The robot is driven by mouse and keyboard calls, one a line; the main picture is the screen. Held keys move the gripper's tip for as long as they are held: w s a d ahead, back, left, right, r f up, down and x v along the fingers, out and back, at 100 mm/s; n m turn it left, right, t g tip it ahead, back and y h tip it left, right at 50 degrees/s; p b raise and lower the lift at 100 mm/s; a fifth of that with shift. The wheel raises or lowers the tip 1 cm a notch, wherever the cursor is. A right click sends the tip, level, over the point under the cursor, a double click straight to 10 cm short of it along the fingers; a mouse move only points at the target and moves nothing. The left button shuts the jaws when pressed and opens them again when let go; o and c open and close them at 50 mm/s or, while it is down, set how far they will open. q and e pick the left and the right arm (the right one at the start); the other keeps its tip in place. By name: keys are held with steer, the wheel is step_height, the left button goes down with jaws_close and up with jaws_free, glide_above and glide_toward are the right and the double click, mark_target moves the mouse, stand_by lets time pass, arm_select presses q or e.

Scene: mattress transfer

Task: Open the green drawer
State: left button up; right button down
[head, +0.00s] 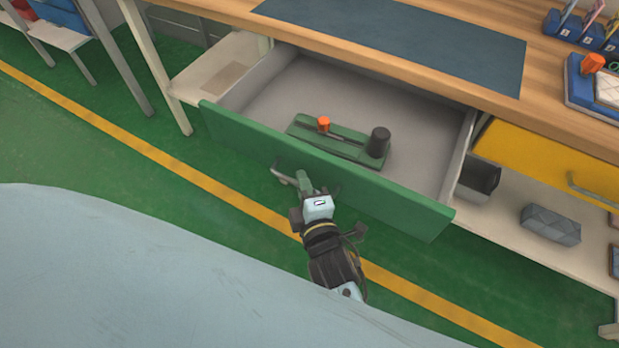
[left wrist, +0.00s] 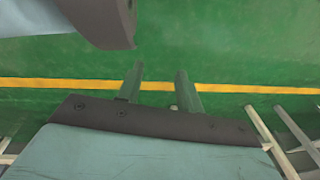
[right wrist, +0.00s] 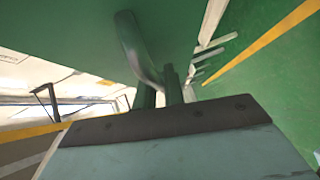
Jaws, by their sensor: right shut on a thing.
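The green drawer (head: 330,172) is pulled out from under the wooden workbench, and its inside shows. A green device (head: 340,140) with an orange knob and a black cylinder lies in it. My right gripper (head: 305,184) is at the front of the drawer, shut on its metal handle (head: 284,178). In the right wrist view the handle (right wrist: 138,50) runs down to the fingers (right wrist: 160,92). My left gripper (left wrist: 160,85) shows only in the left wrist view, with its two fingers apart and empty over the green floor.
The workbench top (head: 560,90) has a dark mat (head: 400,40) and a blue tray at the right. A yellow drawer (head: 550,160) is to the right, above a shelf with a grey box (head: 550,224). Green floor with a yellow line lies in front.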

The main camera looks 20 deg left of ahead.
steer(key=c, duration=1.8)
jaws_free()
steer(key=shift+o, duration=0.2)
